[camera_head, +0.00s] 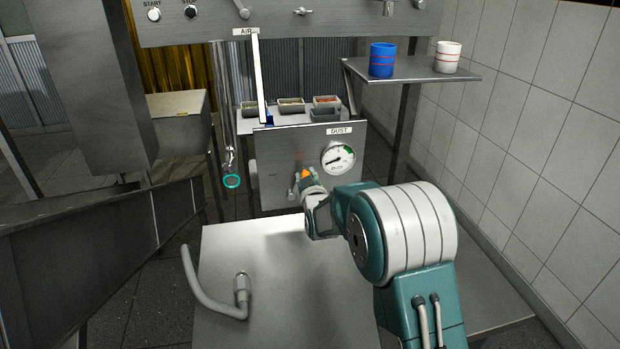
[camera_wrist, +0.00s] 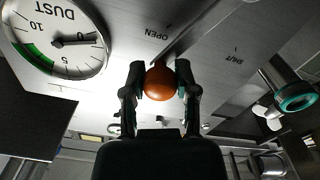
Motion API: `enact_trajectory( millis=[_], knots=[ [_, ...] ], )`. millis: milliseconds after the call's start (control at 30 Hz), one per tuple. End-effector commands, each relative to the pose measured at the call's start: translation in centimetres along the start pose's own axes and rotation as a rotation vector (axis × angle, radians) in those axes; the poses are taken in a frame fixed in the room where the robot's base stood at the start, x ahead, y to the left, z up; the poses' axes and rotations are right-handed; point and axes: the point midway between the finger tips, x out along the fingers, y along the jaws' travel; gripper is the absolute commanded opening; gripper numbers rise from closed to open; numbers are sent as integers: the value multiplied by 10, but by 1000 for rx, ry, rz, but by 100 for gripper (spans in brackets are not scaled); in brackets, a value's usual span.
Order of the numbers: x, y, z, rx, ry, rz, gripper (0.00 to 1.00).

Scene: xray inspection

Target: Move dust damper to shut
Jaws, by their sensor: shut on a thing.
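The dust damper's orange ball knob (camera_wrist: 160,82) sits between my gripper's two fingers (camera_wrist: 160,86), which are shut on it. In the head view the knob (camera_head: 306,174) shows at my gripper (camera_head: 304,182), in front of the grey DUST panel (camera_head: 280,155). A metal lever (camera_wrist: 188,38) runs from the knob up and right in the wrist view. It lies between the OPEN label (camera_wrist: 157,33) and the SHUT label (camera_wrist: 233,58), nearer OPEN. The round DUST gauge (camera_wrist: 50,58) has its needle by 0; it also shows in the head view (camera_head: 338,157).
A steel table (camera_head: 270,270) with a bent pipe handle (camera_head: 215,295) lies below my arm. A teal ring (camera_head: 232,181) hangs left of the panel. Blue (camera_head: 382,60) and white (camera_head: 447,57) cups stand on a shelf (camera_head: 425,72) at right, near the tiled wall.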

Motion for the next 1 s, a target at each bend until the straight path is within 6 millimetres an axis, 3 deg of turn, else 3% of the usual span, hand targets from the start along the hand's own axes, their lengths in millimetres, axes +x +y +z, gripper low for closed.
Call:
enact_trajectory(
  millis=[500,1000],
  knots=[
    [0,-40,-24,-479,4,-2,0],
    [0,-77,-27,-894,3,-1,0]
  ],
)
